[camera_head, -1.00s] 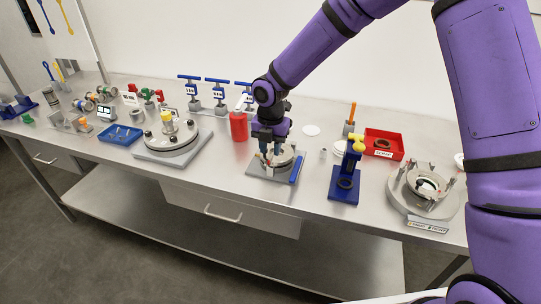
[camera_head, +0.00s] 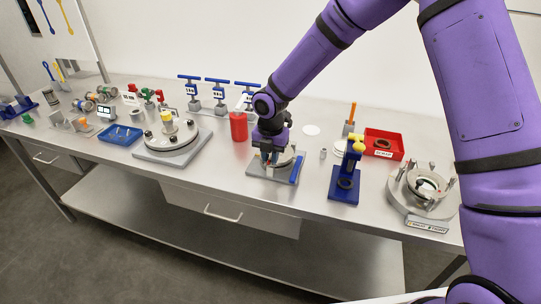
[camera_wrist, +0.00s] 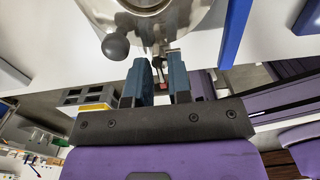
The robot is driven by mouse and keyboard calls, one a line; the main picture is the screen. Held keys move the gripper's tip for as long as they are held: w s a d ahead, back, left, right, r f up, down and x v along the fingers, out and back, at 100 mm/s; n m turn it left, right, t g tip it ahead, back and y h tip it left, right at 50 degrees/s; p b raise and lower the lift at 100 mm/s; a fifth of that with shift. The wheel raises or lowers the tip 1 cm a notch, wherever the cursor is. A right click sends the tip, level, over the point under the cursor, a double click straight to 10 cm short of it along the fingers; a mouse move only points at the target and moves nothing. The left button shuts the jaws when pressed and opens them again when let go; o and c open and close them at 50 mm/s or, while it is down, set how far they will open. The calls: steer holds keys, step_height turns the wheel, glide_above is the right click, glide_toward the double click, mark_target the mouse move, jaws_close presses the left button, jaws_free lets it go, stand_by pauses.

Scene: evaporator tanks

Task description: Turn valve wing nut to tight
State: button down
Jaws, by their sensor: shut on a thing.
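The round metal tank fitting sits on a grey plate (camera_head: 258,171) at the middle of the bench. My gripper (camera_head: 268,161) is down at the fitting's near left edge, and the arm hides part of it. In the wrist view, the shiny round body (camera_wrist: 150,14) is at the top, with a dark ball knob (camera_wrist: 115,46) on it. A thin metal stem, the valve wing nut (camera_wrist: 158,47), stands between the fingertips of my gripper (camera_wrist: 159,67). The jaws are shut on it. Its wings are too small and hidden to make out.
A blue bar (camera_head: 297,168) lies along the plate's right side. A red cylinder (camera_head: 238,127) stands behind left. A blue stand (camera_head: 344,189) is to the right, and a red bin (camera_head: 384,143) behind it. A larger round lid (camera_head: 172,143) is at left.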

steer(key=m, duration=0.7)
steer(key=shift+m, duration=0.3)
steer(key=m, duration=0.3)
steer(key=shift+m, duration=0.4)
steer(key=m, duration=1.1)
steer(key=shift+m, duration=0.3)
steer(key=m, duration=0.6)
steer(key=shift+m, duration=0.3)
